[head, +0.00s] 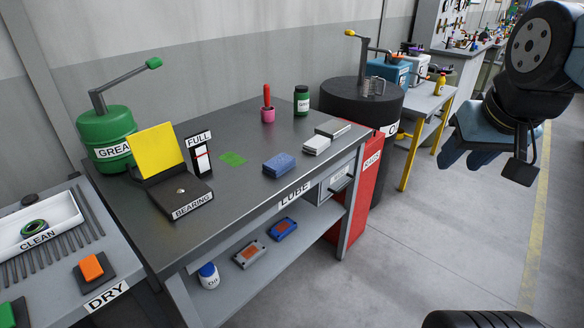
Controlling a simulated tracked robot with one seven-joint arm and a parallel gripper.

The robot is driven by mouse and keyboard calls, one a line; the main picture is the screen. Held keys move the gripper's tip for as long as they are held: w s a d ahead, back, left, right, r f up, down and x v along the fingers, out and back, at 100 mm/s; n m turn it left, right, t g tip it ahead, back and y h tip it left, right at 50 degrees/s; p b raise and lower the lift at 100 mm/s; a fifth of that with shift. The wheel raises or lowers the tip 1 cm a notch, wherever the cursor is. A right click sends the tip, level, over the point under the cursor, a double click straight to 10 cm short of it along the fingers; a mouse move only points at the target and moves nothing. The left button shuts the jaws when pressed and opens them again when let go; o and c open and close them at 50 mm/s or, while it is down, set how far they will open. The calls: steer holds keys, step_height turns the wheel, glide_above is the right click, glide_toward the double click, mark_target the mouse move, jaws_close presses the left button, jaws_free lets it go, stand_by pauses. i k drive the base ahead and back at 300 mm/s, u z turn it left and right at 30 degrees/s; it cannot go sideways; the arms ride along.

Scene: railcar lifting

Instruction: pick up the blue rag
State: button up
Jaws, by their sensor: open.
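The blue rag (279,164) lies folded on the dark top of the LUBE bench (238,205), near its front edge. My gripper (484,158) is at the right of the head view, over the floor side of the bench. It is open, with nothing seen in it. It is well apart from the rag, to its right. Part of the gripper is hidden by its own wrist.
A white folded pad (316,145) sits just right of the rag. The BEARING box (180,196) is at left. A dark drum (350,112) stands behind the red cabinet (366,170).

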mark_target(276, 167)
steer(key=u, duration=0.15)
steer(key=i, duration=0.9)
steer(key=z, duration=0.1)
